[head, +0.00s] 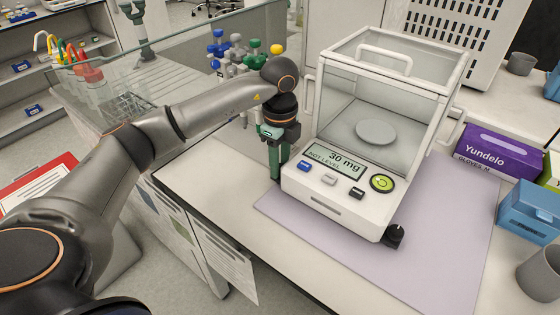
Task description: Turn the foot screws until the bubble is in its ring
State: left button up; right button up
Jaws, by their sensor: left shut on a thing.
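The white balance (340,212) with a glass draft shield stands on a lilac mat (440,262). Its display (336,161) reads "30 mg" and "NOT LEVEL". The round yellow-green bubble level (382,183) is at the right of its front panel; it is too small to tell the bubble's place against the ring. A black foot screw (394,236) shows under the front right corner. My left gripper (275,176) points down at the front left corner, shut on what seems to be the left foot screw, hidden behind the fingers. My right gripper is out of view.
A purple glove box (498,152), a blue box (530,208) and a grey cup (540,272) are at the right. The mat in front of the balance is clear.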

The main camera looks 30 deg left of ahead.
pick_arm(q)
grip_shut()
jog(key=shift+m, duration=1.5)
jog(key=o, duration=0.6)
grip_release()
jog(key=shift+r, duration=0.1)
notch_tip(320, 180, up, 12)
jog(key=shift+r+p, duration=0.15)
jog(key=shift+p, duration=0.55)
